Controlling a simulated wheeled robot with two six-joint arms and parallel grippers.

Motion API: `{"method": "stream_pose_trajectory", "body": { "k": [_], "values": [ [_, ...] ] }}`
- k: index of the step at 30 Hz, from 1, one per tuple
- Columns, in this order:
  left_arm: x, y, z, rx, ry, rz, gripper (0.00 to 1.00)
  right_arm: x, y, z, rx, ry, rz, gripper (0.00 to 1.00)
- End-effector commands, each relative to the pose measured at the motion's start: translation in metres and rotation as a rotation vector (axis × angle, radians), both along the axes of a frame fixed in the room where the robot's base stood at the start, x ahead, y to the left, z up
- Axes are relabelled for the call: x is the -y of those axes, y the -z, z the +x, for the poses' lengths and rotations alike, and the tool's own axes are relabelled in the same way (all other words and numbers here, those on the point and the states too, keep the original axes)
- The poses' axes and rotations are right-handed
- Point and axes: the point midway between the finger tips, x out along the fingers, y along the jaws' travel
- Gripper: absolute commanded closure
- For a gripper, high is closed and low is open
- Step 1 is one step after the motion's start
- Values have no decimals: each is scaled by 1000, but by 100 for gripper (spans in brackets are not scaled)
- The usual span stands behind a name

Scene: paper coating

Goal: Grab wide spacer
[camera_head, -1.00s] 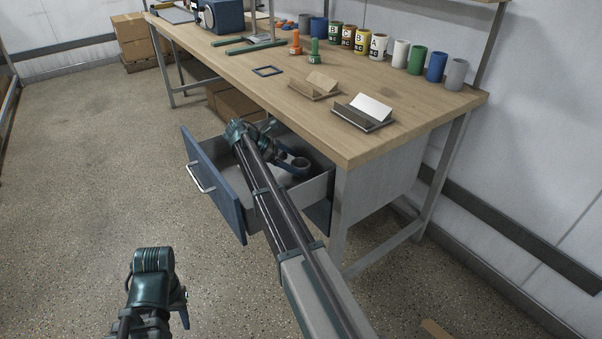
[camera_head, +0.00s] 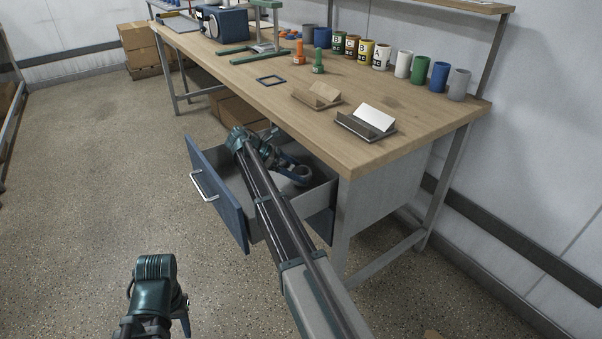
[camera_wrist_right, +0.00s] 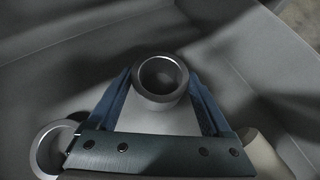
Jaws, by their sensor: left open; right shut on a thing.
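My right gripper (camera_head: 298,177) reaches into the open drawer (camera_head: 322,197) under the workbench. In the right wrist view its two blue fingers (camera_wrist_right: 165,98) are shut on a grey ring-shaped spacer (camera_wrist_right: 161,79), whose round opening faces the camera. A second grey ring (camera_wrist_right: 52,150) lies at the lower left of that view, partly hidden by the gripper body. A beige round part (camera_wrist_right: 262,155) shows at the lower right, also partly hidden. My left gripper (camera_head: 180,310) is open and empty, low at the left above the floor; its fingers are mostly hidden.
The wooden bench top (camera_head: 352,150) is above the drawer. On it are card holders (camera_head: 365,123), a dark square frame (camera_head: 270,79), orange and green bolt-like parts (camera_head: 318,60) and several cups (camera_head: 438,77). The blue drawer front (camera_head: 217,195) sticks out.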

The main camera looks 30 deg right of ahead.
Motion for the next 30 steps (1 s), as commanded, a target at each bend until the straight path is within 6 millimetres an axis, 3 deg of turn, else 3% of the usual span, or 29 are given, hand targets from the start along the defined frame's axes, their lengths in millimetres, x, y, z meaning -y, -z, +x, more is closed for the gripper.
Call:
{"method": "stream_pose_trajectory", "body": {
  "k": [1, 9, 18, 30],
  "values": [
    [0, -12, 0, 0, 0, -1, 55, -6, -12, 4, 0, -1, 0, 74],
    [1, -44, 0, -2, -2, -7, 55, -56, -44, 34, 0, -5, 0, 74],
    [1, -68, -1, -2, -2, -8, 55, -101, -68, 59, 0, -1, 0, 74],
    [1, -74, -1, -2, -2, -8, 55, -117, -74, 66, 0, 0, 0, 74]
  ]
}}
